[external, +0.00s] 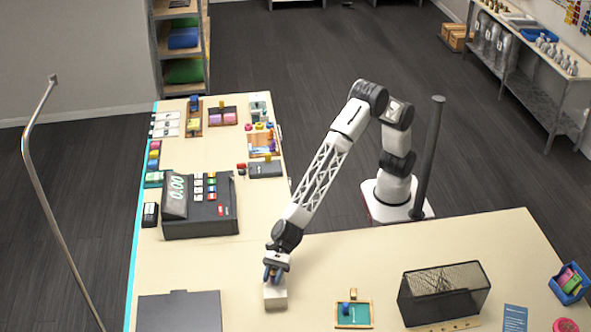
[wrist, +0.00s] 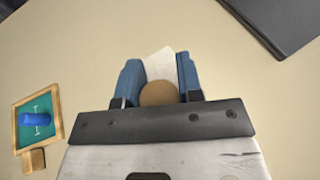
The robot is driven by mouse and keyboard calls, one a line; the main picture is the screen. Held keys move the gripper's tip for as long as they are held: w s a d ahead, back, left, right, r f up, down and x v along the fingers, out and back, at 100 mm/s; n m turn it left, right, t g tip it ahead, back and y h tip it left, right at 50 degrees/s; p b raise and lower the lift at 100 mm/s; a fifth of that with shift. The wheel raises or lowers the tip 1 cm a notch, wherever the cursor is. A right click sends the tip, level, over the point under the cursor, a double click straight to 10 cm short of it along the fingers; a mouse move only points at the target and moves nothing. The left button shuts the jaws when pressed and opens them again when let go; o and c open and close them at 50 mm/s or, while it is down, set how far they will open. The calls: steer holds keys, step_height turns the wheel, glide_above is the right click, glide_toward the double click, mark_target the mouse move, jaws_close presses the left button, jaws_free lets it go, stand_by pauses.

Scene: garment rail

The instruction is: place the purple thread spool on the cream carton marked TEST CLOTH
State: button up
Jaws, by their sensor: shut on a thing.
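My gripper (external: 274,274) points down at the front of the table, with its blue fingers shut. In the wrist view the fingers (wrist: 159,85) close on a thing with a round tan end (wrist: 159,94), which fits the purple thread spool; its purple thread is hidden. The small cream carton (external: 275,298) is directly below the fingers in the external view. Its pale top (wrist: 160,62) shows between and beyond the fingers in the wrist view. Its marking is not readable. I cannot tell whether the spool touches the carton.
A wood-framed teal board (external: 354,318) with a blue piece (external: 346,308) lies to the right. A black mesh basket (external: 444,292) stands farther right. A dark flat case (external: 180,312) lies to the left, and a register with a display (external: 200,205) stands behind it. Bare table surrounds the carton.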

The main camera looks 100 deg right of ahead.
steer(key=o, duration=0.9)
steer(key=shift+r, duration=0.1)
steer(key=shift+s+d+r, duration=0.25)
steer(key=shift+d+r, duration=0.1)
steer(key=shift+d, duration=0.25)
steer(key=v, duration=1)
steer(key=shift+d, duration=0.2)
steer(key=shift+s+r, duration=0.1)
steer(key=shift+s, duration=0.05)
